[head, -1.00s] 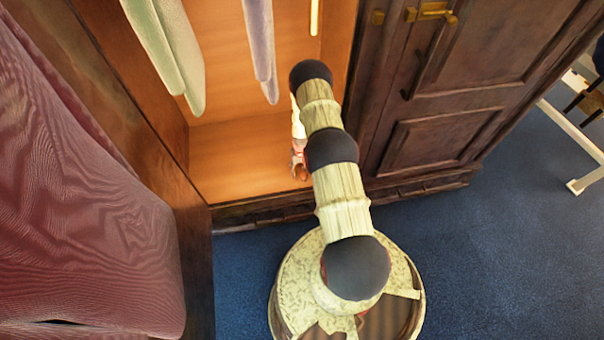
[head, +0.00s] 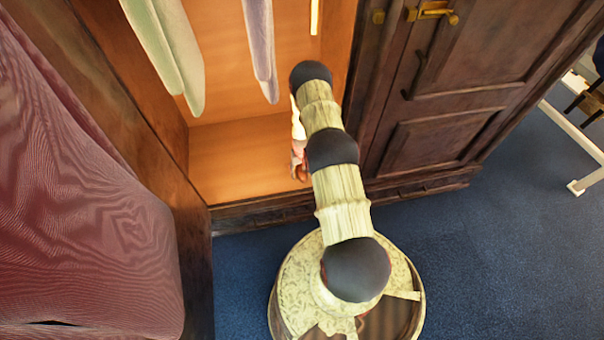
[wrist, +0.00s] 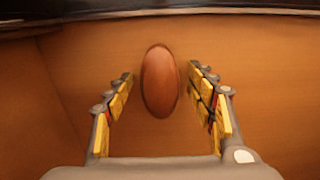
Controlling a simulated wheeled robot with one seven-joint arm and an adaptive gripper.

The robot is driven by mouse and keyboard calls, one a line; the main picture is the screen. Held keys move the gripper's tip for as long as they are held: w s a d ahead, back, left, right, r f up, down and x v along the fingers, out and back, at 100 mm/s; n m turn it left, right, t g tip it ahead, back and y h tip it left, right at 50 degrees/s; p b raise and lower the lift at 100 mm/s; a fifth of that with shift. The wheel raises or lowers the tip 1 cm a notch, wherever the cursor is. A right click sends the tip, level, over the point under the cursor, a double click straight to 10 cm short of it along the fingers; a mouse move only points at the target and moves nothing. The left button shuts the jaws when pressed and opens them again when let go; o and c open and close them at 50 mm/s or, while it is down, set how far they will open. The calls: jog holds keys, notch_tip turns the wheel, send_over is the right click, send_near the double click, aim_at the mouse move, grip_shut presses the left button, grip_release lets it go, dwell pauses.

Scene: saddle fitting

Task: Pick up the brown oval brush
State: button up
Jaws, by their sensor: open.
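The brown oval brush (wrist: 159,80) lies on the wooden wardrobe floor in the wrist view, its long side running away from me. My gripper (wrist: 160,78) is open, with one finger on each side of the brush and a gap on both sides. The fingertips reach about the middle of the brush. In the head view my arm covers most of the gripper, and a small brown shape (head: 301,172) at the arm's left edge may be the brush or part of the gripper; I cannot tell which.
The open wardrobe compartment (head: 235,160) has a bare wooden floor. Pale green and lilac garments (head: 262,50) hang above it. A dark closed door (head: 440,100) stands to the right, and a reddish cloth (head: 80,210) fills the left. Blue carpet (head: 500,250) is clear at right.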

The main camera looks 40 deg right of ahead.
jog(key=shift+c, duration=1)
jog(key=c, duration=1.1)
jog(key=shift+c, duration=0.5)
jog(key=shift+r+p, duration=0.2)
jog(key=shift+p, duration=0.1)
jog(key=shift+r, duration=0.2)
notch_tip(320, 180, up, 4)
jog(key=shift+w+f+p, duration=0.1)
jog(key=shift+p, duration=1.15)
jog(key=s+a+r+p, duration=0.1)
jog(key=s+r+p, duration=0.1)
jog(key=s+r, duration=0.2)
jog(key=s+a+r+p, duration=0.2)
jog(key=s+r, duration=0.3)
jog(key=s, duration=0.4)
jog(key=shift+s+a+p, duration=0.15)
jog(key=shift+s+p, duration=0.25)
